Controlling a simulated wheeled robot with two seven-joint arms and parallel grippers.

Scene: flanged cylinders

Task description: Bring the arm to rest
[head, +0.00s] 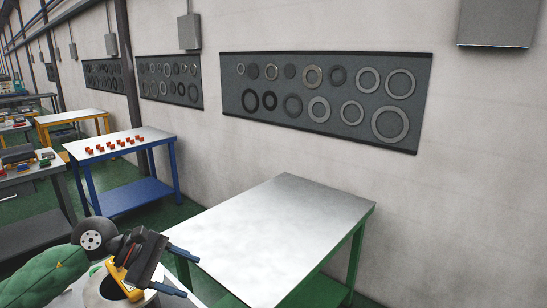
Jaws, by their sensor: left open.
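My left gripper (176,270) is at the lower left of the head view, at the end of my green-sleeved left arm. Its two blue fingers are spread apart with nothing between them. It is near the left front corner of a bare metal-topped table (285,225) with green legs; I cannot tell its height against the tabletop. No flanged cylinder can be made out on this table. My right gripper is not in view.
The green-legged table stands against a pale wall. Boards with rings (325,96) hang on the wall. A blue table (118,142) with several small red pieces stands further back left. A dark bench (30,172) is at the left edge. Green floor shows between the tables.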

